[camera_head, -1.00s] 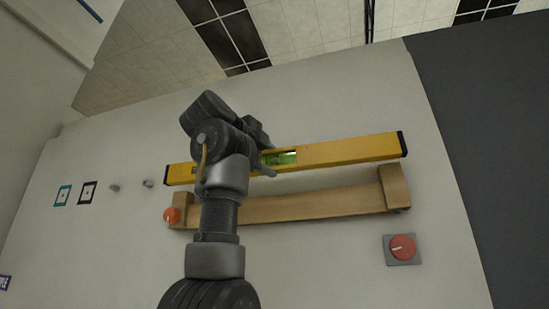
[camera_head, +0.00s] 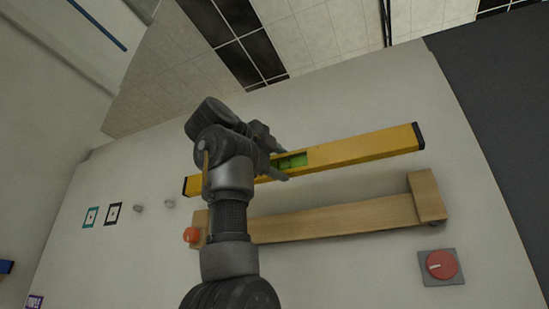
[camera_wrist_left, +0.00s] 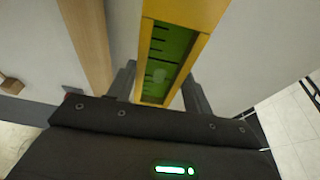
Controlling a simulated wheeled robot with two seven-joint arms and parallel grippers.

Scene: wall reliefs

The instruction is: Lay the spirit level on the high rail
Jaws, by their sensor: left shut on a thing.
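The yellow spirit level (camera_head: 360,148) with black end caps and a green vial window is held in the air, its right end slightly higher in the head view. My left gripper (camera_head: 280,165) is shut on it near the green vial. The left wrist view shows the level (camera_wrist_left: 206,14) between the two fingers (camera_wrist_left: 160,85). The wooden rail (camera_head: 335,219), with a raised block at each end, is on the wall below the level in the picture. A clear gap shows between level and rail. My arm hides part of the rail's left portion. My right gripper is not in view.
A red dial on a grey plate (camera_head: 441,266) is on the wall below the rail's right end. Two small pegs (camera_head: 169,203) and two framed markers (camera_head: 113,214) are further left. The wall above the level is bare.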

